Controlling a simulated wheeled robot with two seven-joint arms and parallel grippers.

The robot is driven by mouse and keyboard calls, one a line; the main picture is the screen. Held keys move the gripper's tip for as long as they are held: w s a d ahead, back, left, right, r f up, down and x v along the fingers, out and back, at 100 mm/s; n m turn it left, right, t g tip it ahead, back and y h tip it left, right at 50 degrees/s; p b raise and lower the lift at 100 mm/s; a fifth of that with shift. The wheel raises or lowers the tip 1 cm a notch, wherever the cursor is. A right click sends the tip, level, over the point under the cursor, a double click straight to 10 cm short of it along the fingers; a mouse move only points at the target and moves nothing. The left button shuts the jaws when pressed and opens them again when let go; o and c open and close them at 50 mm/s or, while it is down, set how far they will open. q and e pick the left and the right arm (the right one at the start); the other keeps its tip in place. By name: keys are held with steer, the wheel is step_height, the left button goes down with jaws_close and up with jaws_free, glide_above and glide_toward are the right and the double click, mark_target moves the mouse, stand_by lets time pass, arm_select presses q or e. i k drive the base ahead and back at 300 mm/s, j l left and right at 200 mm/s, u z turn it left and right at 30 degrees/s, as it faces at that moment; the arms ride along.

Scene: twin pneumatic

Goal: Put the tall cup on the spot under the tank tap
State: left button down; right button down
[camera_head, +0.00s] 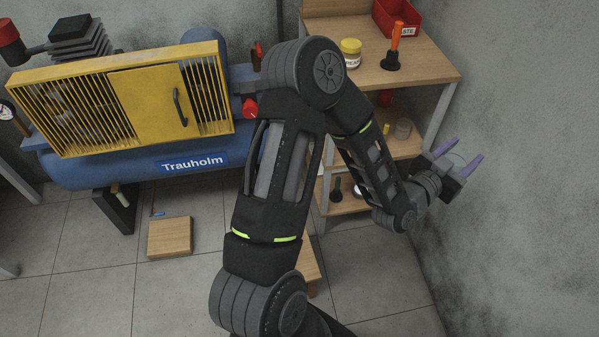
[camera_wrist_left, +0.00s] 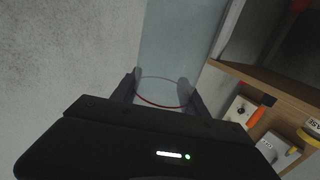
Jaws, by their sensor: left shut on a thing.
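My left gripper (camera_head: 462,165) is at the right of the head view, near the grey wall, with its purple fingers pointing up and right. In the left wrist view my left gripper (camera_wrist_left: 160,95) is shut on the tall cup (camera_wrist_left: 180,45), a clear vessel with a thin red ring between the fingers. The cup is barely visible in the head view. The blue tank (camera_head: 110,168), marked Trauholm, stands at the left. A square wooden board (camera_head: 170,237) lies on the floor below it. A small blue piece shows just above the board; I cannot tell whether it is the tap.
A wooden shelf unit (camera_head: 435,62) stands at the back right, with a yellow-lidded jar (camera_head: 350,52), an orange-handled tool (camera_head: 397,42) and a red bin (camera_head: 385,14). A yellow guard (camera_head: 60,105) sits on the tank. The tiled floor (camera_head: 90,285) at lower left is clear.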

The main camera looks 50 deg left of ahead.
mark_target(170, 233)
steer(key=k+j+u, duration=0.15)
steer(key=k+j, duration=0.15)
steer(key=k+j+u, duration=0.35)
steer(key=k+j, duration=0.15)
steer(key=j, duration=0.25)
steer(key=k+j+u, duration=0.15)
steer(key=j, duration=0.25)
steer(key=k+j+u, duration=0.15)
steer(key=j, duration=0.3)
steer(key=i+j, duration=0.15)
steer(key=i, duration=0.15)
